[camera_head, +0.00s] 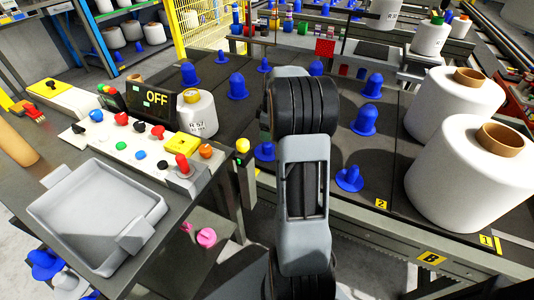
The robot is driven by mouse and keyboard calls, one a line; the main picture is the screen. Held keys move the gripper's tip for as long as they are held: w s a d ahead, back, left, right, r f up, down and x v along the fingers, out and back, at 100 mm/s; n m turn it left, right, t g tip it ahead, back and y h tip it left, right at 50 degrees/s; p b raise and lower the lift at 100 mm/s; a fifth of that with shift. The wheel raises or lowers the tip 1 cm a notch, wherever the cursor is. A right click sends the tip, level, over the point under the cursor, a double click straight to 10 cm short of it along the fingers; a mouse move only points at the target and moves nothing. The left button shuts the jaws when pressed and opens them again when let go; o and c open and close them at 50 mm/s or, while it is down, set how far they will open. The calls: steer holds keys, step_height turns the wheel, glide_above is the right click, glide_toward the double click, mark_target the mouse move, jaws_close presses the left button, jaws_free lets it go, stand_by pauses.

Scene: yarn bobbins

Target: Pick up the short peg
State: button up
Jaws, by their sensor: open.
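Several blue pegs with round flanged bases stand on the dark table past my arm. A short peg (350,179) stands near the table's front edge, just right of my arm. Another low peg (265,151) is left of my arm and partly hidden by it. Taller, wider pegs stand farther back, one on the right (364,121) and one on the left (237,87). I cannot tell which short peg is meant. My arm rises through the middle and covers part of the table. My gripper does not show.
Two large white bobbins (468,180) stand at the right. A bobbin (196,115) stands at the left beside the control panel (133,138). A grey tray (60,192) lies on the left bench. Bare table surrounds the short peg on the right.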

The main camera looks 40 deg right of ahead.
mark_target(267, 144)
steer(key=shift+w+a+f+b, duration=0.1)
steer(key=shift+f+b, duration=0.4)
steer(key=shift+f, duration=1.3)
steer(key=shift+w+a+f+b, duration=0.1)
steer(key=shift+f+b, duration=0.4)
steer(key=shift+f, duration=1.25)
steer(key=c, duration=1.1)
step_height(267, 144, up, 10)
steer(key=p, duration=0.2)
steer(key=shift+r+p, duration=0.1)
steer(key=shift+p, duration=0.3)
